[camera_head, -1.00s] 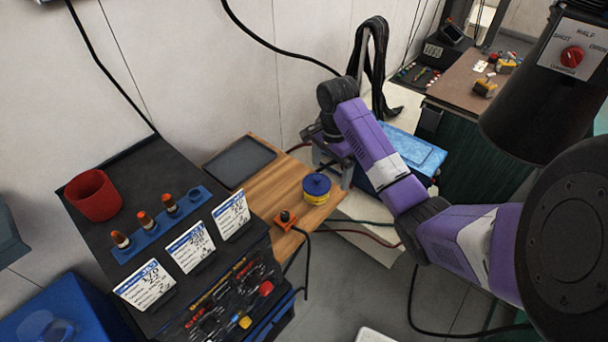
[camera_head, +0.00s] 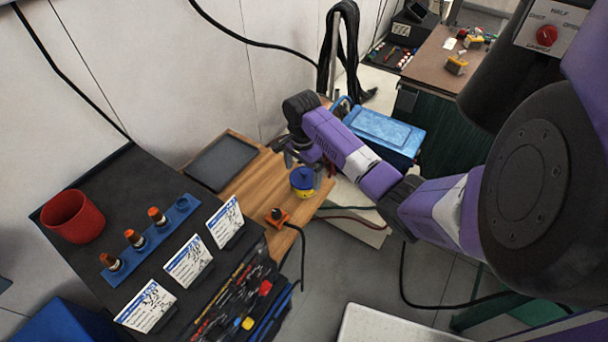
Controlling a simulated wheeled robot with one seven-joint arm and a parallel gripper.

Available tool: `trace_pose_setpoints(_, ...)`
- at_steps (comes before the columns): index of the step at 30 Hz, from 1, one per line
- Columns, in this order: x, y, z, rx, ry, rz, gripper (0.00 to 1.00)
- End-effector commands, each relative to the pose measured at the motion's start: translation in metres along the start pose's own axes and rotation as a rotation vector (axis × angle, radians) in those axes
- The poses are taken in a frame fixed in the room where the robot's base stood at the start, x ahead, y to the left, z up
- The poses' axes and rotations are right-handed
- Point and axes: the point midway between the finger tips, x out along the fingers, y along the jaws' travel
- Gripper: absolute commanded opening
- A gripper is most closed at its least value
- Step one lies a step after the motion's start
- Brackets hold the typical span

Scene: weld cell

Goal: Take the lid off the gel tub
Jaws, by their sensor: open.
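The gel tub (camera_head: 302,193) is a small yellow tub standing upright on the wooden bench top, near its right edge. Its blue lid (camera_head: 301,178) is on top. My gripper (camera_head: 292,162) points down just behind the tub, close to the lid in the picture. Its jaws are open and look empty; they are small and partly hidden by my wrist. I cannot tell whether a finger touches the lid.
A dark grey tray (camera_head: 222,162) lies left of the tub on the wood. An orange device with a black knob (camera_head: 277,216) sits in front. A red cup (camera_head: 72,216), label cards and a blue rack (camera_head: 152,237) stand at left. A blue case (camera_head: 384,131) is behind my arm.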

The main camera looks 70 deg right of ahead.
Motion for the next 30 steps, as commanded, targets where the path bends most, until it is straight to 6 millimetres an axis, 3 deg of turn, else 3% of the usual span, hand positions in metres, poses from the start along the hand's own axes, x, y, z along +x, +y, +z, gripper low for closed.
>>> trace_pose_setpoints(9,0.005,0.000,0.000,0.001,0.000,0.000,0.98)
trace_pose_setpoints(17,0.005,0.000,0.000,0.000,0.000,0.000,0.47)
trace_pose_setpoints(30,-0.006,-0.001,0.000,0.000,0.000,-0.003,0.47)
